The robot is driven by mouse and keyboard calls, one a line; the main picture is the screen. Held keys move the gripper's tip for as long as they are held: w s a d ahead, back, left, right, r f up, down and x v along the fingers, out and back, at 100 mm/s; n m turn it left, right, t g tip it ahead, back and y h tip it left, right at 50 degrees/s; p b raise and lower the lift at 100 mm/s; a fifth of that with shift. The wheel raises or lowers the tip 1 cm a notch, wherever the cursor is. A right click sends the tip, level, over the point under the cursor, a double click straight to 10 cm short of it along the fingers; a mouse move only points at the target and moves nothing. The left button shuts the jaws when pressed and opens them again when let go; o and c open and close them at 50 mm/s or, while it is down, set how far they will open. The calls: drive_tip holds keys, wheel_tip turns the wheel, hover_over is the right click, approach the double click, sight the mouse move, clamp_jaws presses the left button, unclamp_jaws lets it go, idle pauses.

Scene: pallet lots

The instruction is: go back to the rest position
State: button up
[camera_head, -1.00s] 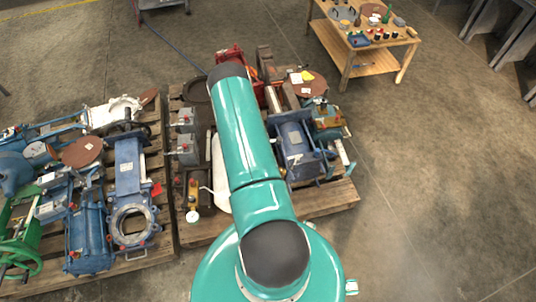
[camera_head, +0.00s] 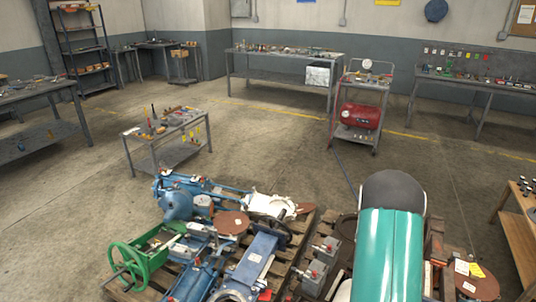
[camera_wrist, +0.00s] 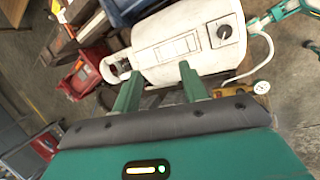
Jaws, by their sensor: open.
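My gripper (camera_wrist: 159,68) shows in the wrist view with its two green fingers apart and nothing visible between them. A white unit (camera_wrist: 190,42) with a panel and a dark knob lies beyond the fingertips. I cannot tell how large the gap to it is. In the head view my teal arm reaches over the right-hand pallet load at the lower right, and my gripper is hidden there.
Blue valves (camera_head: 254,262) and a green handwheel frame (camera_head: 140,262) crowd the left pallet. A small grey table (camera_head: 168,134), a cart with a red compressor (camera_head: 360,115) and a wooden table (camera_head: 518,235) stand around. Floor is open at left.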

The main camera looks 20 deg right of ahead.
drive_tip(key=w+a+r+m+t, duration=0.1)
drive_tip(key=a+r+m+t, duration=0.1)
drive_tip(key=a+r, duration=0.95)
drive_tip(key=w+a+r+m+t, duration=0.1)
drive_tip(key=a+r+t, duration=0.1)
drive_tip(key=a+r, duration=0.95)
drive_tip(key=s+a+r+m+t+y, duration=0.2)
drive_tip(key=s+a+r+y, duration=0.2)
drive_tip(key=s+a+r, duration=1)
drive_tip(key=s+a, duration=0.2)
drive_tip(key=a, duration=0.1)
drive_tip(key=shift+m+t, duration=0.3)
drive_tip(key=shift+t, duration=0.1)
drive_tip(key=shift+d, duration=0.1)
drive_tip(key=shift+c, duration=0.7)
